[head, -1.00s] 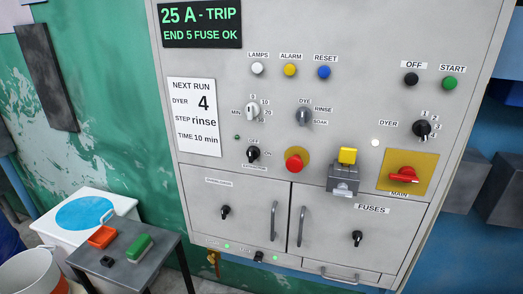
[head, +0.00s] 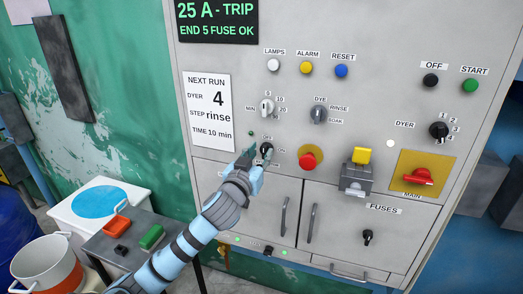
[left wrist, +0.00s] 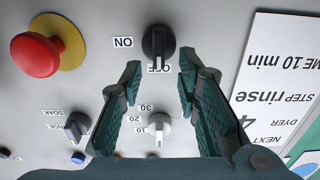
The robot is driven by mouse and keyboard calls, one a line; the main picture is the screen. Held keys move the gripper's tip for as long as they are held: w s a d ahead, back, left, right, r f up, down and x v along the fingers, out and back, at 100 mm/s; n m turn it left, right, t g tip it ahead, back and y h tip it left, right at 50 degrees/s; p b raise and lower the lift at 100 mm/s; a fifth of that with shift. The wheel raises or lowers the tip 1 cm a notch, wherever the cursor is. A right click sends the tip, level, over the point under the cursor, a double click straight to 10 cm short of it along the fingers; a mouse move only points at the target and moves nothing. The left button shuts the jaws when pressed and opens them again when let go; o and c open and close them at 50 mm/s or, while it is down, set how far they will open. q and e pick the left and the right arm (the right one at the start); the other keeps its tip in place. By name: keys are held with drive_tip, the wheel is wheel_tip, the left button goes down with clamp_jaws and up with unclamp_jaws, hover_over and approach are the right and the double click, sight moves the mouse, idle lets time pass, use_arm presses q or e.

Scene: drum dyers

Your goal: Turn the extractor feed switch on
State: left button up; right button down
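The extractor feed switch is a black rotary knob (head: 266,149) on the grey panel, below the white minutes dial. In the left wrist view, which is upside down, the knob (left wrist: 158,42) has its pale mark pointing at OFF, with ON off to the side. My left gripper (head: 260,150) is at the knob. In the left wrist view the gripper (left wrist: 160,75) is open and empty, its two fingers spread either side of the knob's line, seemingly just short of it. My forearm hides the label below the knob. My right gripper is not in view.
A red mushroom button (head: 308,161) sits right of the knob, with a dye selector (head: 318,114) above it. The minutes dial (head: 267,107) is above the knob. Cabinet handles (head: 284,216) stick out below. A small table (head: 128,246) stands at lower left.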

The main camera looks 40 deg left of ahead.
use_arm(q)
drive_tip(key=shift+x, duration=0.85)
drive_tip(key=shift+r, duration=0.1)
drive_tip(key=shift+w, duration=0.1)
clamp_jaws()
